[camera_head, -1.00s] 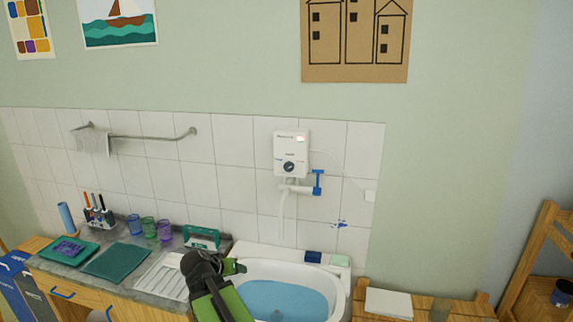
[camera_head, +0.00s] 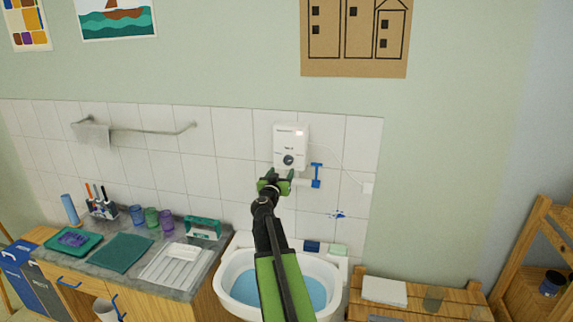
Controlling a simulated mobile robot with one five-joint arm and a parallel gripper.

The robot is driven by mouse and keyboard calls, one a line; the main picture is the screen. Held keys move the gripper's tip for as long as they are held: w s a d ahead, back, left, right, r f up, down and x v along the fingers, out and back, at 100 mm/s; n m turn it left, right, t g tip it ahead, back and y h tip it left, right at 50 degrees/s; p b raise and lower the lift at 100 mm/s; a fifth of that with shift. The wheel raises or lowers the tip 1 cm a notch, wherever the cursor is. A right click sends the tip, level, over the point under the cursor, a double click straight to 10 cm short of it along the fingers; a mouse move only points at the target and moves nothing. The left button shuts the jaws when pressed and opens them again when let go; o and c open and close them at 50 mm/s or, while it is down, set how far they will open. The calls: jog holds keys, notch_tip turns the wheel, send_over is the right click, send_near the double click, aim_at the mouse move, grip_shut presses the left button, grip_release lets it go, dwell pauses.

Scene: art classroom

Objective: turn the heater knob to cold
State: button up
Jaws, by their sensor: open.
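The white heater box (camera_head: 291,143) hangs on the tiled wall. Its round dark heater knob (camera_head: 288,160) is on the lower front, with a small reddish light near the top right. My gripper (camera_head: 275,178) is raised just below the knob and slightly to its left in the picture. It is open and nothing shows between its jaws. I cannot tell how far it is from the heater in depth. My gripper hides the spout and part of the pipe under the heater. The knob's marker is too small to read.
A blue tap lever (camera_head: 316,175) sits close to the right of my gripper. The sink (camera_head: 231,291) with blue water lies below my arm. The counter at left holds cups, brushes and a drying rack (camera_head: 177,265). A wooden bench (camera_head: 420,299) is at right.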

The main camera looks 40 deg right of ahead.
aim_at(287, 162)
jog(key=x, duration=0.9)
grip_shut()
